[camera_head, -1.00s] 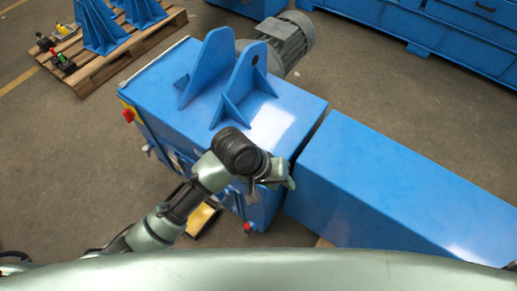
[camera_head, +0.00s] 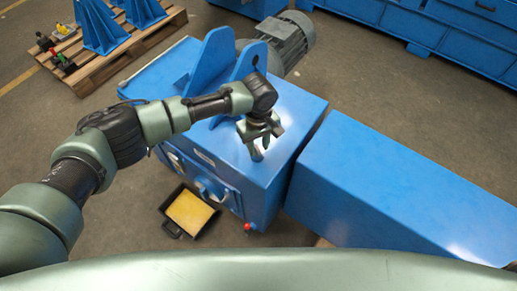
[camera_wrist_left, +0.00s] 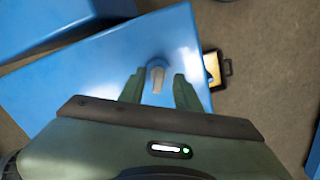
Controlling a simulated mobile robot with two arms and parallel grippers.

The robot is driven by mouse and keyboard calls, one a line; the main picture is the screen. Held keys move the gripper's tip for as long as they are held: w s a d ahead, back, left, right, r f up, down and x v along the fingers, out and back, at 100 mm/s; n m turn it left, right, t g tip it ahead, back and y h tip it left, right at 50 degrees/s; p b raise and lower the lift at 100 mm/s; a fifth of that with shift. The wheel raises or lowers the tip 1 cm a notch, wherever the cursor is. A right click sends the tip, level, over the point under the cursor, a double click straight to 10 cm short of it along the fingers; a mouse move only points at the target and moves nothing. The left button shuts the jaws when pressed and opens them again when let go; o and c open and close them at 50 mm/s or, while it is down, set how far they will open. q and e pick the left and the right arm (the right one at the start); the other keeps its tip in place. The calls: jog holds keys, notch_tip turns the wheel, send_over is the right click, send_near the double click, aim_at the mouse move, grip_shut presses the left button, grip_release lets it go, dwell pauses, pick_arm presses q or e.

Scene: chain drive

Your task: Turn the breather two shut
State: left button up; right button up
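A small grey fitting with a pale lever-like part (camera_wrist_left: 157,78) stands on top of the blue housing (camera_wrist_left: 85,75) in the left wrist view. It may be breather two; I see no label. My left gripper (camera_wrist_left: 159,92) is open, with one finger on each side of the fitting and gaps visible between. In the head view the left gripper (camera_head: 259,146) points down over the top of the blue housing (camera_head: 285,112), near its front edge. There the gripper mostly hides the fitting. My right gripper is in neither view.
Upright blue brackets (camera_head: 207,62) stand behind my left arm on the housing, with a grey motor (camera_head: 290,38) behind. A long blue guard (camera_head: 390,190) lies to the right. A black tray with yellow contents (camera_head: 190,212) sits on the floor in front.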

pick_arm(q)
jog(key=shift+f, duration=1.25)
grip_shut()
